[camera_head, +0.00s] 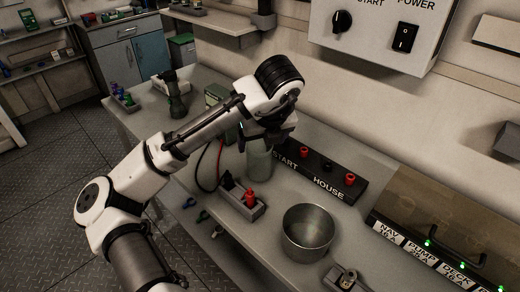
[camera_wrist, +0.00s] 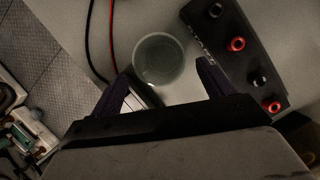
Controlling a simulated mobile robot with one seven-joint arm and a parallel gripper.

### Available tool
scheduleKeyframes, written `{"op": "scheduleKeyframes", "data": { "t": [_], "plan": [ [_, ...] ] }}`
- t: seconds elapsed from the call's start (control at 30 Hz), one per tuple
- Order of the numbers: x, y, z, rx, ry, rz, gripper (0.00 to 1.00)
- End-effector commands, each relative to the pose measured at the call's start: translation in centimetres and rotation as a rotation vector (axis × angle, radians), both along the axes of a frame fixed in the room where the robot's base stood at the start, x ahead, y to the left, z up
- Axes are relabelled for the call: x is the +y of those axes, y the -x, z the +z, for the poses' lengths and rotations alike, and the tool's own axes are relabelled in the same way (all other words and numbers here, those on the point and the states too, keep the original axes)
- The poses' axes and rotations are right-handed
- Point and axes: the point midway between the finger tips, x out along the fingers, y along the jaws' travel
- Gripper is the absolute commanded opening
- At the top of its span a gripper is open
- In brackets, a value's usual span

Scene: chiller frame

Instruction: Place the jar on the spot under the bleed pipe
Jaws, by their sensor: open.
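A pale greenish, round jar (camera_head: 258,165) stands upright on the bench, partly hidden behind my arm's end. In the wrist view the jar (camera_wrist: 158,58) shows from above as a round open mouth. My gripper (camera_head: 262,142) is over the jar, with its fingers pointing down. In the wrist view the open gripper (camera_wrist: 163,80) has one dark finger on each side of the jar, with gaps showing; I cannot tell how far down the fingers reach. I cannot make out a bleed pipe or a marked spot in either view.
A black START/HOUSE terminal strip (camera_head: 328,170) lies right of the jar. A small tray with a red item (camera_head: 242,200) and a metal pot (camera_head: 308,232) stand nearer. Red and black cables run beside the jar.

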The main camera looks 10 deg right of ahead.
Motion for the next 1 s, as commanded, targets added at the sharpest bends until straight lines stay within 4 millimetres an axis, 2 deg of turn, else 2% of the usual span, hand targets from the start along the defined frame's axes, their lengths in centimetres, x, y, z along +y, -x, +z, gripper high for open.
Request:
{"op": "scheduleKeyframes", "data": {
  "t": [0.1,0.3,0.77,0.87,0.97,1.0],
  "plan": [
    [-0.1,0.9,2.3,-0.005,-0.003,-0.001,0.8],
    [-0.2,1.9,4.8,-0.003,-0.003,0.0,0.8],
    [-0.6,2.2,5.9,-0.015,0.036,0.006,0.8],
    [-2.1,1.5,7.6,-0.088,0.206,0.042,0.8],
    [-4.0,0.2,12.1,-0.216,0.553,0.121,0.8],
    [-4.3,-0.4,14.9,-0.276,0.731,0.163,0.8]
  ]
}}
